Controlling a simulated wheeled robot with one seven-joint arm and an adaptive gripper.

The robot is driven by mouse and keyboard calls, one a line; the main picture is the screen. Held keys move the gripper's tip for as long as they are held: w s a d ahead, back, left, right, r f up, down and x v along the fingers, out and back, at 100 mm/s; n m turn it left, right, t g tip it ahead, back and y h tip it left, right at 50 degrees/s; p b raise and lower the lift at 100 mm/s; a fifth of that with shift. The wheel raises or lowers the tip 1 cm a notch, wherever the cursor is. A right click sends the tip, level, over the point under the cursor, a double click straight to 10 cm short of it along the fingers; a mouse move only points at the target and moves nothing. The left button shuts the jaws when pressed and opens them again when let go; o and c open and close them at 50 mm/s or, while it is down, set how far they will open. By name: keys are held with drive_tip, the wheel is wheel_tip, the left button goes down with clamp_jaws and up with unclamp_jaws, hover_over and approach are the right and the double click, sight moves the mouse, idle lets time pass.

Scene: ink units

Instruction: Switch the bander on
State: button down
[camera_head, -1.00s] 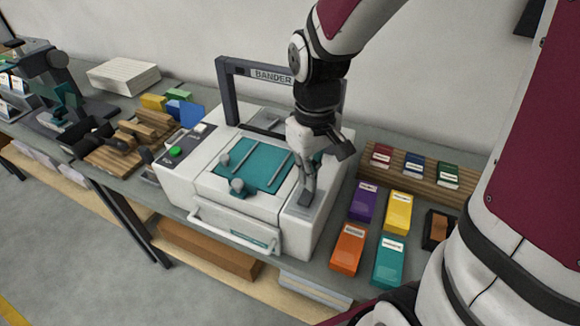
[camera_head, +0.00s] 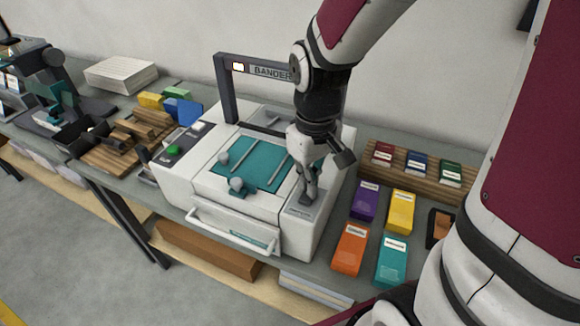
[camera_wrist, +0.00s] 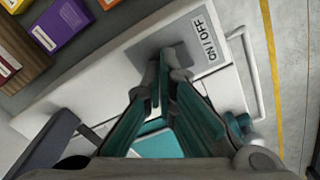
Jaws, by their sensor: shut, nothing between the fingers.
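The bander (camera_head: 205,190) is a white machine with a teal bed and a dark arch labelled BANDER. A small lamp (camera_head: 238,66) at the arch's left end glows pale. An ON/OFF label (camera_wrist: 209,40) marks a grey plate on the machine's right front in the wrist view. A dark rocker (camera_wrist: 182,55) lies on that plate. My gripper (camera_head: 305,201) is shut and empty, with its tips down at the rocker. In the wrist view the fingertips (camera_wrist: 166,66) overlap the rocker and partly hide it; I cannot tell whether they still press it.
Coloured boxes, including a purple one (camera_head: 365,201) and an orange one (camera_head: 349,250), stand close right of the machine. A wooden rack (camera_head: 415,172) is behind them. A green button (camera_head: 173,150) is on the machine's left panel. A handle bar (camera_head: 230,232) juts from its front.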

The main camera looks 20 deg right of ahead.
drive_tip(key=shift+s+f, duration=0.1)
drive_tip(key=shift+f, duration=0.15)
wheel_tip(320, 180, up, 6)
drive_tip(key=p, duration=0.4)
drive_tip(key=shift+r, duration=0.1)
drive_tip(key=shift+r+p, duration=0.4)
drive_tip(key=shift+p, duration=0.05)
